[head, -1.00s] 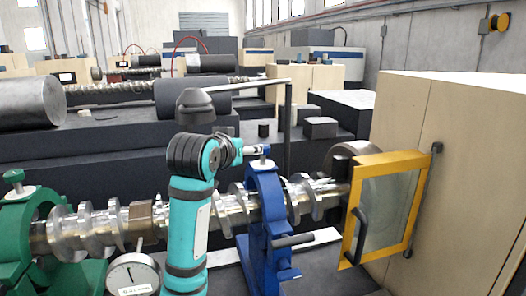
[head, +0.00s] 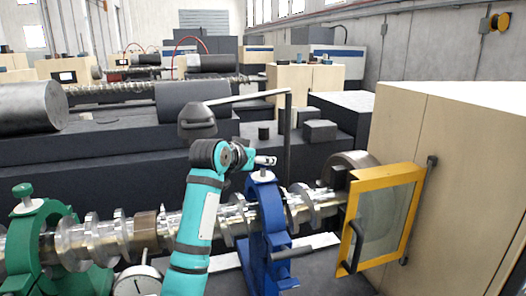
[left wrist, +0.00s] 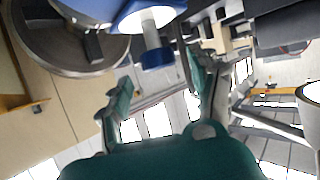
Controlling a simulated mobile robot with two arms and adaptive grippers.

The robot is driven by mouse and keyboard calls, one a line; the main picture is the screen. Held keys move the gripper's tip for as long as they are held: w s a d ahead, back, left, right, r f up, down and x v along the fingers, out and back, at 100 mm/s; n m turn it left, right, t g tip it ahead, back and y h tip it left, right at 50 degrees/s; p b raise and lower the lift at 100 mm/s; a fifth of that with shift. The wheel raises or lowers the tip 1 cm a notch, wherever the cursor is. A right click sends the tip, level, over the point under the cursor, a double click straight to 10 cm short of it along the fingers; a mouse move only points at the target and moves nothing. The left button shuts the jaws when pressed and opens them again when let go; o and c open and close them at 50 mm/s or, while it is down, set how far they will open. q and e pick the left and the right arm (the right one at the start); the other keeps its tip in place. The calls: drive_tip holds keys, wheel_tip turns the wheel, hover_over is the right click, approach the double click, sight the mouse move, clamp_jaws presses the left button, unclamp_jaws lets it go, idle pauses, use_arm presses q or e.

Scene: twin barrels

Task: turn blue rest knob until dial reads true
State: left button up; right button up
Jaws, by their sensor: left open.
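My left gripper (head: 263,160) is at the top of the blue rest, open. In the left wrist view its fingers (left wrist: 162,76) are spread, one on each side of the knob; I cannot tell whether they touch it. The dial gauge (head: 137,282) is cut off by the bottom edge and its reading cannot be made out. My right gripper is out of view.
A green rest (head: 50,235) with a green knob (head: 22,190) stands at the left. A yellow-framed window door (head: 385,215) stands open at the right, beside a beige cabinet (head: 455,170). A dark bent post (head: 289,130) rises behind the blue rest.

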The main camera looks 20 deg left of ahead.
use_arm(q)
drive_tip(key=shift+p+x, duration=0.5)
drive_tip(key=shift+x, duration=1.5)
drive_tip(key=c, duration=1.2)
drive_tip(key=shift+n+y, duration=0.4)
drive_tip(key=o, duration=1.2)
drive_tip(key=shift+s+a+r, duration=0.1)
drive_tip(key=shift+s, duration=0.05)
